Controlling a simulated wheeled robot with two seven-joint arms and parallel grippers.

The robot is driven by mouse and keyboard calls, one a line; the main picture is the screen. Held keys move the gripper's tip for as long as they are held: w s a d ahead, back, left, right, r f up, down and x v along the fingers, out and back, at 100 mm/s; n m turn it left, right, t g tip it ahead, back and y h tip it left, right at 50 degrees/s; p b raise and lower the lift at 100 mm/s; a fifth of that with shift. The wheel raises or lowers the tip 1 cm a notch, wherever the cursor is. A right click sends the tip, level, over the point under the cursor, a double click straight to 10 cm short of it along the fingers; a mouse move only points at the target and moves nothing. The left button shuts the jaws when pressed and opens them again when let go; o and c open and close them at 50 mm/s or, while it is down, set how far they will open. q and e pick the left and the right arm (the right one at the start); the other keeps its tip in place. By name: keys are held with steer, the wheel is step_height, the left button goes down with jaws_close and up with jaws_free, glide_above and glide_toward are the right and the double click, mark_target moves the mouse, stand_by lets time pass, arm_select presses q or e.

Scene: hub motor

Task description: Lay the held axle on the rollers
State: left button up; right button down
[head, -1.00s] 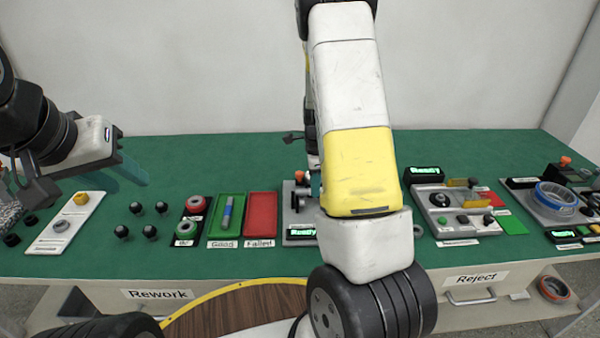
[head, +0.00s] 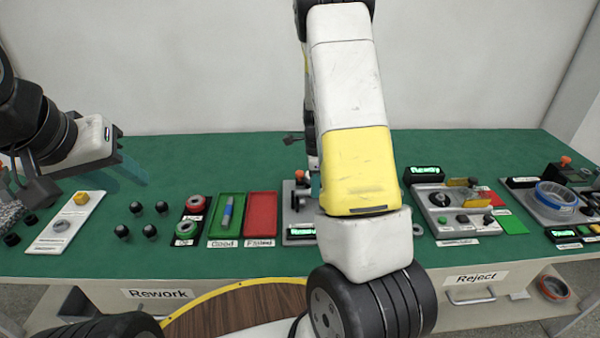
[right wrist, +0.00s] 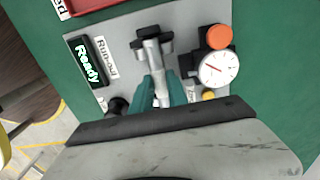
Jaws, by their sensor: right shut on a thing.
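My right gripper (right wrist: 160,92) is shut on the axle (right wrist: 156,62), a light grey metal shaft between teal fingers in the right wrist view. The axle's far end is over or at the black roller support (right wrist: 152,40) of the run-out station (right wrist: 115,50). I cannot tell whether it touches the rollers. The near end is hidden by the gripper. In the head view my right arm covers most of the station, which shows at its left edge (head: 297,215). My left gripper (head: 132,172) hangs open and empty over the left of the bench.
Beside the rollers stand a dial gauge (right wrist: 218,69) and an orange knob (right wrist: 220,36). A lit Ready display (right wrist: 88,62) is on the station's left.

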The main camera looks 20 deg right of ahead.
steer(key=shift+f, duration=0.3)
stand_by(0.5)
steer(key=c, duration=0.8)
jaws_free()
steer(key=shift+r, duration=3.5)
